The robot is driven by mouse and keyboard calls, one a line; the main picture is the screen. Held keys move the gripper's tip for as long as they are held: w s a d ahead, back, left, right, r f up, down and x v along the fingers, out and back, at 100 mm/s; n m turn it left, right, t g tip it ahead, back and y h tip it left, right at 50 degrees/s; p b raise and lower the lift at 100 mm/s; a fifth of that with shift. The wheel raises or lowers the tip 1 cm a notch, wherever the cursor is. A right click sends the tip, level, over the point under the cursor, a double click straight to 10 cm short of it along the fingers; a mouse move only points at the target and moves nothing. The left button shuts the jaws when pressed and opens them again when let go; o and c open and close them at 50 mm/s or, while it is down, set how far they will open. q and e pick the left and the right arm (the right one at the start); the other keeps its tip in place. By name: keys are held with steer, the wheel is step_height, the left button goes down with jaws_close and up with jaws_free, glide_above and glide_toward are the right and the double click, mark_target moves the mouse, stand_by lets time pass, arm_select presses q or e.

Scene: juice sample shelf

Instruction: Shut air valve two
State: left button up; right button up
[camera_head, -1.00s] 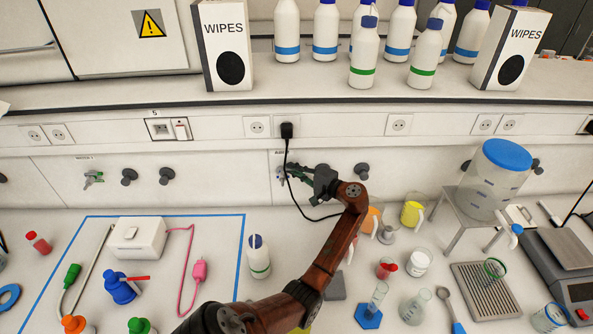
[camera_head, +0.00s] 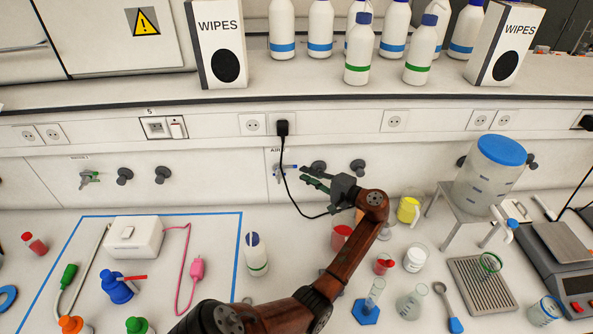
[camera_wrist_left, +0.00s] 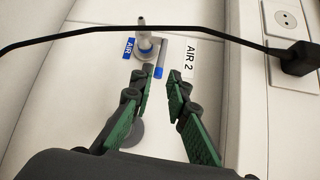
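Air valve two (camera_head: 280,169) is on the wall panel behind the bench, with a blue lever that points right in the head view. In the left wrist view its grey nozzle (camera_wrist_left: 143,42) stands beside a blue AIR tag and an "AIR 2" label (camera_wrist_left: 190,60). My left gripper (camera_head: 306,177) is just right of and below the valve, apart from it. My right gripper is not in view.
A black cable (camera_head: 283,168) hangs from a plug (camera_head: 283,128) past the valve and crosses the wrist view. Dark knobs (camera_head: 358,166) sit right of the valve. Another valve (camera_head: 88,178) is farther left. Bottles, beakers and a stand (camera_head: 447,200) crowd the bench below.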

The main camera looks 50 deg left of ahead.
arm_select(q)
steer(key=d, duration=0.3)
steer(key=shift+w+d+r, duration=0.15)
steer(key=shift+d+r, duration=0.1)
stand_by(0.4)
